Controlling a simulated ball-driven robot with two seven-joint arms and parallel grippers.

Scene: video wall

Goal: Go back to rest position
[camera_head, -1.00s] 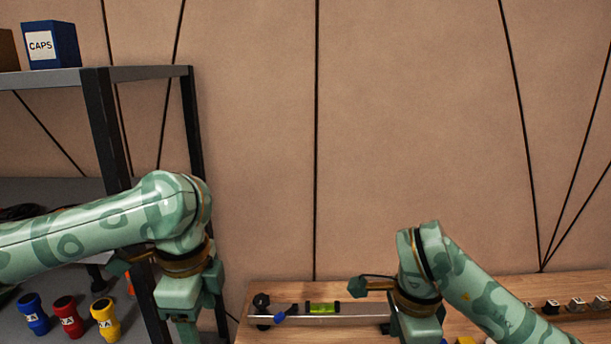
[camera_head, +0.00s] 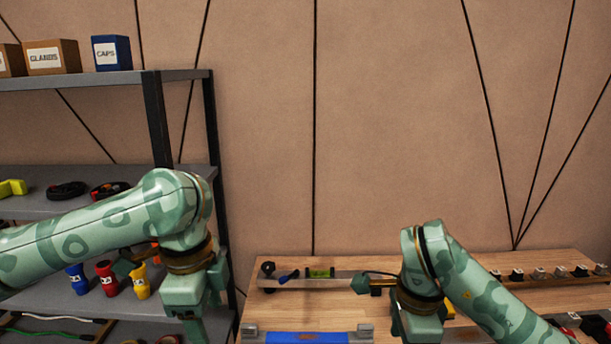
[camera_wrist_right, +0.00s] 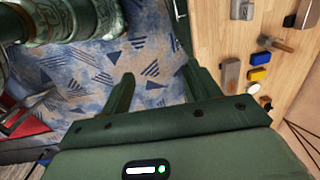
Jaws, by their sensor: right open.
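My left gripper (camera_head: 192,305) hangs pointing down in front of the shelf in the head view. Its fingertips are not clear, so I cannot tell whether it is open or shut. My right gripper (camera_head: 420,322) points down in front of the wooden table (camera_head: 390,318), its fingers cut off by the lower edge. In the right wrist view, the right gripper (camera_wrist_right: 160,84) shows two fingers spread apart with nothing between them, over the patterned blue carpet (camera_wrist_right: 158,60). Both arms are bent at the elbow, apart from each other.
The grey shelf (camera_head: 120,78) at left holds a blue CAPS box (camera_head: 111,53), a GLANDS box (camera_head: 52,57), cable coils and coloured connectors. The table bears a rail with a green level (camera_head: 320,273), a blue object (camera_head: 306,338) and several small blocks. The wall is behind.

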